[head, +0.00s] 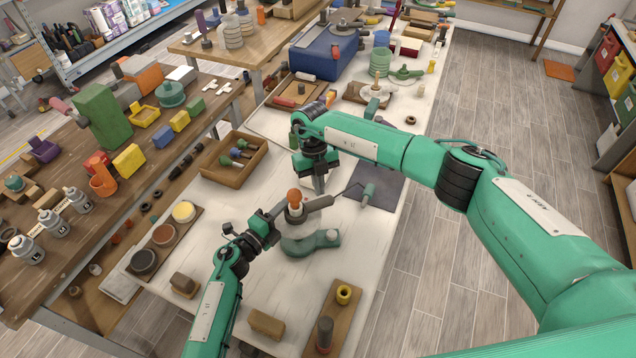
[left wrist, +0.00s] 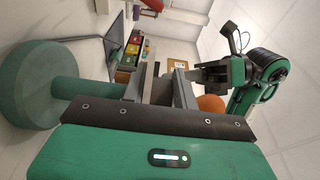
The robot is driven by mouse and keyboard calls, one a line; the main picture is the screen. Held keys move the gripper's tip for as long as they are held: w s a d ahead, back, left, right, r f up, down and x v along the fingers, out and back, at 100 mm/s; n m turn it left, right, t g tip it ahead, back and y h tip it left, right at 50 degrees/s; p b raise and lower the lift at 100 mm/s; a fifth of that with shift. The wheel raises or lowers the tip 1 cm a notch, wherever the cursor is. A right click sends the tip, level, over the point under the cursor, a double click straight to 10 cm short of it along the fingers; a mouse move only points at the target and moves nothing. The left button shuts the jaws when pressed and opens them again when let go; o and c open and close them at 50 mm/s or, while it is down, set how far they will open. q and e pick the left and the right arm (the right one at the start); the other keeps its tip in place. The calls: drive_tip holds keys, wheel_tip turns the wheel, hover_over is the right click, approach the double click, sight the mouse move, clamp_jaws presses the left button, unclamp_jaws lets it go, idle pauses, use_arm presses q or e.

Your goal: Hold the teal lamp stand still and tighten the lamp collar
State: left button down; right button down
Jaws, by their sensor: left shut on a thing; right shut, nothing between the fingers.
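The teal lamp stand (head: 299,246) stands on the white bench, and its round base (left wrist: 28,85) and post (left wrist: 78,90) show at the left of the left wrist view. My right gripper (head: 319,188) is shut and empty, above and right of the orange top. I cannot tell whether it touches the collar.
A dark mat (head: 385,194) with a teal-handled tool (head: 368,191) lies to the right. A wooden tray (head: 225,174) is behind left. A wooden board (head: 343,321) with upright pegs stands in front. The right bench edge is close.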

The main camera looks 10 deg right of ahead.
sight(327, 203)
drive_tip(key=shift+s+d+f+m, duration=0.1)
drive_tip(key=shift+s+d+m, duration=0.3)
drive_tip(key=shift+s+m, duration=0.3)
idle(0.3)
drive_tip(key=shift+s+d+m+y, duration=0.25)
drive_tip(key=shift+s+m, duration=0.1)
drive_tip(key=shift+m, duration=0.25)
drive_tip(key=shift+s+d+m+y, duration=0.15)
drive_tip(key=shift+s+m+y, duration=0.15)
drive_tip(key=shift+m, duration=0.3)
drive_tip(key=shift+s+d, duration=0.1)
drive_tip(key=shift+s, duration=0.65)
